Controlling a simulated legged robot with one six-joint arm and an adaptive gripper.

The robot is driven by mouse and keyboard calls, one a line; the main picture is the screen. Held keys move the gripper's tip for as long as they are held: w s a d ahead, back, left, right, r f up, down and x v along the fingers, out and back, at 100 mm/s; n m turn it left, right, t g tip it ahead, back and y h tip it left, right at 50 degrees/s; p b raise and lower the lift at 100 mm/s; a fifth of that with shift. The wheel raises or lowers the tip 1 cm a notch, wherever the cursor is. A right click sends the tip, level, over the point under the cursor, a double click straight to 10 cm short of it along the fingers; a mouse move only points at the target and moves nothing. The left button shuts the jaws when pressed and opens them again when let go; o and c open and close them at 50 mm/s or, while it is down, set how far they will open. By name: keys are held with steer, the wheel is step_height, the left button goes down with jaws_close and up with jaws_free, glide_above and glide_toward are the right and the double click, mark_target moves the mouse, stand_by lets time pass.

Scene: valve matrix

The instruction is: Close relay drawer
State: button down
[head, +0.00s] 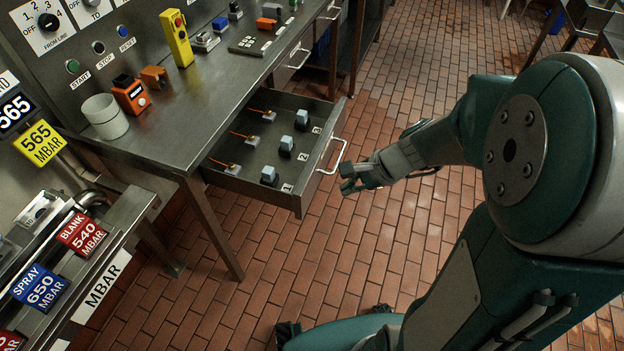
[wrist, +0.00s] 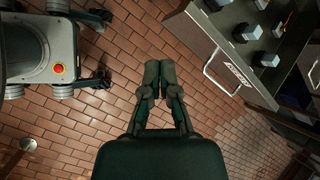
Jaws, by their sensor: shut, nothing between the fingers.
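The relay drawer (head: 262,150) is pulled out from under the steel workbench in the head view. Several small relays and orange-tipped parts sit inside it. Its front (head: 318,172) carries a pale bar handle (head: 333,157). My gripper (head: 345,182) is shut and empty, just right of and slightly below the handle in the picture, apart from it. In the wrist view my shut gripper (wrist: 162,68) shows at the centre. There the drawer (wrist: 250,45) is at the upper right, with its handle (wrist: 222,80) to the right of my fingertips.
The steel workbench (head: 190,125) holds a white cup (head: 104,117), an orange device (head: 131,94) and a yellow pendant (head: 177,38). Shut drawers (head: 296,58) lie farther along it. A bench leg (head: 213,228) stands below. The tiled floor (head: 290,255) in front of the drawer is clear.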

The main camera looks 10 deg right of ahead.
steer(key=w+d+f+m+t+y, duration=0.15)
steer(key=w+d+f+m, duration=0.25)
steer(key=f+m, duration=0.55)
glide_toward(307, 201)
steer(key=shift+n, duration=0.35)
steer(key=x, duration=0.6)
steer(key=shift+s+d+f, duration=0.1)
steer(key=shift+s+f, duration=0.05)
steer(key=shift+s, duration=0.1)
steer(key=shift+w+a, duration=0.2)
steer(key=shift+a, duration=0.2)
steer(key=shift+a, duration=0.1)
